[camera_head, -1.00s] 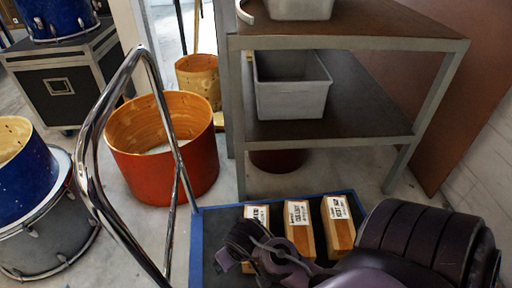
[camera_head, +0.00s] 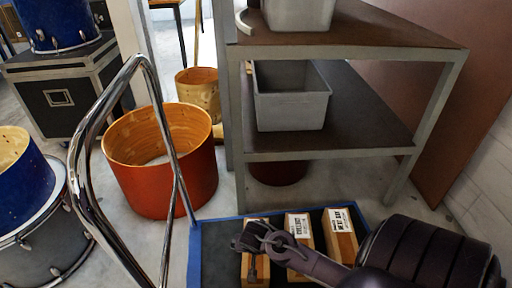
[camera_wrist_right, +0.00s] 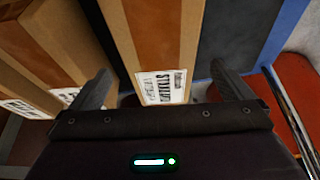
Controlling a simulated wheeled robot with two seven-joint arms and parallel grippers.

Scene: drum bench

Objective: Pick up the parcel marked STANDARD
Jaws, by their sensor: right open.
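The STANDARD parcel, a tan box with a white label, lies between the fingers of my right gripper in the right wrist view (camera_wrist_right: 168,35). In the head view it is the leftmost of three boxes (camera_head: 256,268), partly hidden by my right gripper (camera_head: 258,240). In the right wrist view this gripper (camera_wrist_right: 163,85) is open, with a finger on each side of the parcel's labelled end. I cannot tell whether either finger touches it. My left gripper is not in view.
Two similar parcels, a middle one (camera_head: 304,242) and a right one marked NEXT DAY (camera_head: 341,240), lie beside it on the blue-rimmed cart (camera_head: 194,250). The cart's chrome handle (camera_head: 84,190) rises at left. A grey shelf (camera_head: 330,150) stands behind.

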